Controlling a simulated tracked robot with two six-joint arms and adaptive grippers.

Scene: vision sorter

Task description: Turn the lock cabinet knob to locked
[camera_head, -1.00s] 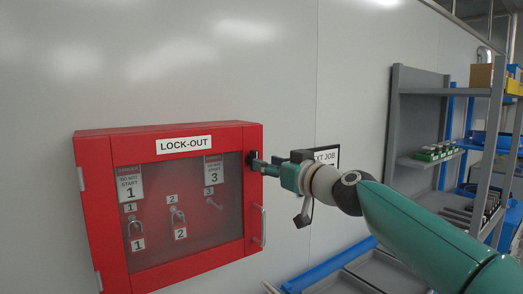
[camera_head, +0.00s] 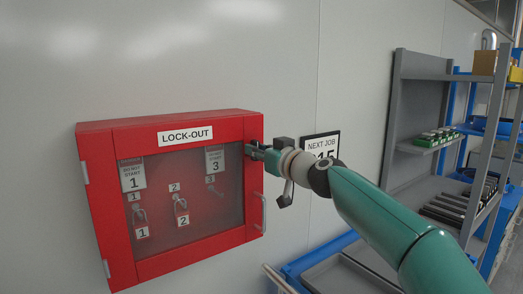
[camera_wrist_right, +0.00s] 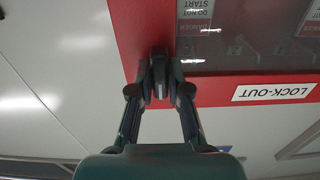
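The red lock cabinet (camera_head: 180,269), labelled LOCK-OUT, hangs on the wall in the left half of the head view. Its knob (camera_wrist_right: 158,78) is on the door frame's right side, near the top; in the head view my fingers mostly cover it. My right gripper (camera_head: 257,151) reaches it from the right. In the right wrist view the two fingertips (camera_wrist_right: 158,86) lie on either side of the knob, closed against it. The knob's pointer and markings are not readable. My left gripper is not in view.
The cabinet's handle (camera_head: 263,213) is below my right gripper. Padlocks and tags hang behind the window. A NEXT JOB sign (camera_head: 321,145) is on the wall behind my wrist. A grey shelf rack (camera_head: 398,120) stands at right, with a blue-edged bench (camera_head: 318,259) below.

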